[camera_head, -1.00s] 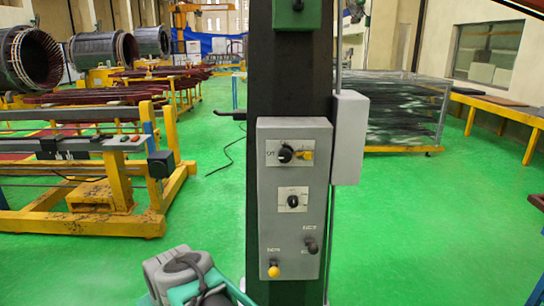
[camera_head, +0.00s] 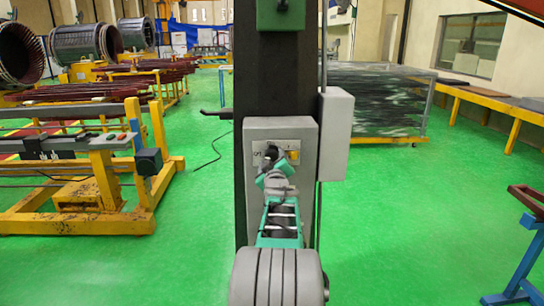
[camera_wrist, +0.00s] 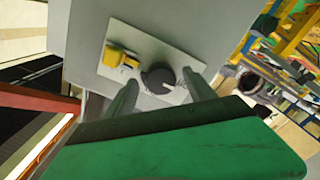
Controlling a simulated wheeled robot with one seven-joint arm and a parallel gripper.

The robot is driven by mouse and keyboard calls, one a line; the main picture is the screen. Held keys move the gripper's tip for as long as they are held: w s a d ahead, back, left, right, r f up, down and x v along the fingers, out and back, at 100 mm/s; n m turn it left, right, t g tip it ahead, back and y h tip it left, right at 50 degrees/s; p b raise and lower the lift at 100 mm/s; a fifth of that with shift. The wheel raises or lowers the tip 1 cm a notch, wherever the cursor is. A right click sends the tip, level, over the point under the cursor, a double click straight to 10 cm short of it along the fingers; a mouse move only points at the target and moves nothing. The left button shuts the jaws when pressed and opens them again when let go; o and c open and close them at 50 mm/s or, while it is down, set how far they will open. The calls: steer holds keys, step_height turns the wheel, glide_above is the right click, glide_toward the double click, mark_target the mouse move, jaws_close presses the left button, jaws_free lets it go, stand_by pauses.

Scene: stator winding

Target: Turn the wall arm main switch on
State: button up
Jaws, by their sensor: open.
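The main switch (camera_wrist: 158,77) is a round black knob with a white mark, on a pale plate with a yellow part (camera_wrist: 119,56) beside it. In the head view the knob (camera_head: 271,152) is at the top of the grey control panel (camera_head: 308,130) on a dark column. My gripper (camera_wrist: 163,92) is open in the wrist view, its two grey fingers on either side of the knob's lower part. I cannot tell whether they touch it. In the head view my arm and gripper (camera_head: 272,172) hide the panel's lower controls.
A grey box (camera_head: 336,133) hangs on the column's right side. Yellow frames (camera_head: 90,195) stand on the green floor at left. A metal rack (camera_head: 380,105) stands behind at right. A blue-legged stand (camera_head: 520,262) is at the lower right. Open floor lies on both sides of the column.

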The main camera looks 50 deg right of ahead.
steer(key=shift+w+d, duration=0.2)
steer(key=shift+w, duration=0.05)
steer(key=c, duration=1.4)
